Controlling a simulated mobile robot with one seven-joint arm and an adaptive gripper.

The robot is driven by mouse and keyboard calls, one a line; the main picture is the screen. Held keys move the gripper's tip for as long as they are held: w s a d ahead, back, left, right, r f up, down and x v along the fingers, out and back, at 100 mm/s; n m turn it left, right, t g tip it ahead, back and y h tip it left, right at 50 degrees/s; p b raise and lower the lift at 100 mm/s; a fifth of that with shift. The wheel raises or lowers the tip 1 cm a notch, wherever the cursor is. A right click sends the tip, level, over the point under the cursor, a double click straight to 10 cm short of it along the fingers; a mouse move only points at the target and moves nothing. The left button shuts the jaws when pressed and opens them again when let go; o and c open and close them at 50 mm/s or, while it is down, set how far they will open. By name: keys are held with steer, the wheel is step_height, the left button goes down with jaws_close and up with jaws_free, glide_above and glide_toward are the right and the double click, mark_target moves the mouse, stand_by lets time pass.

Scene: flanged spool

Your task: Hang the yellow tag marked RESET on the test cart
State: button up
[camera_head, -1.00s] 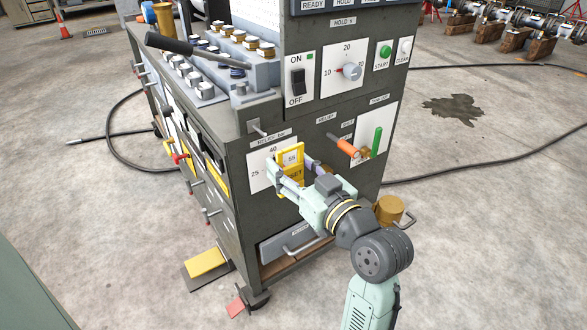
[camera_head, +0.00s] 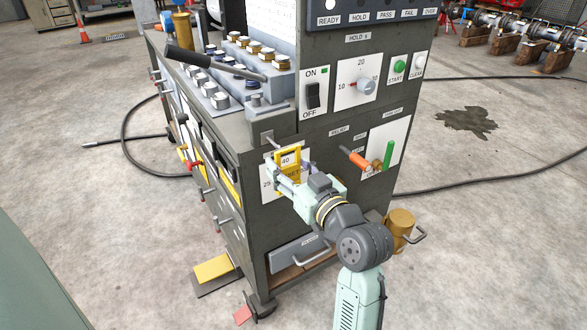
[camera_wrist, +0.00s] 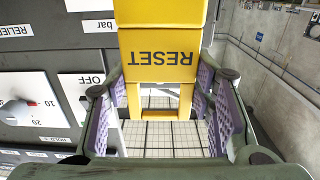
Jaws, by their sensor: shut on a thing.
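The yellow tag (camera_head: 292,171) is upright in front of the test cart's (camera_head: 240,150) dark end panel, with an open window in its upper part. The word RESET shows upside down on the tag in the wrist view (camera_wrist: 165,40). My gripper (camera_head: 290,176) is shut on the tag's sides; its purple pads show in the wrist view (camera_wrist: 163,88). A short metal peg (camera_head: 271,141) sticks out of the cart's panel, just up and left of the tag's top. I cannot tell whether tag and peg touch.
A white scale plate (camera_head: 268,183) lies behind the tag. An orange-handled lever (camera_head: 358,160) and a green handle (camera_head: 388,155) stick out to the right. A brass-coloured cylinder (camera_head: 400,225) is low on the right. The floor (camera_head: 470,230) there is clear.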

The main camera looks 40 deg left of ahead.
mark_target(268, 148)
steer(key=shift+p+x, duration=0.65)
steer(key=shift+x, duration=1.95)
steer(key=shift+w+a+f+b, duration=0.2)
steer(key=shift+a+f+b, duration=0.25)
steer(key=shift+a, duration=0.15)
steer(key=o, duration=1.1)
steer(key=v, duration=1.2)
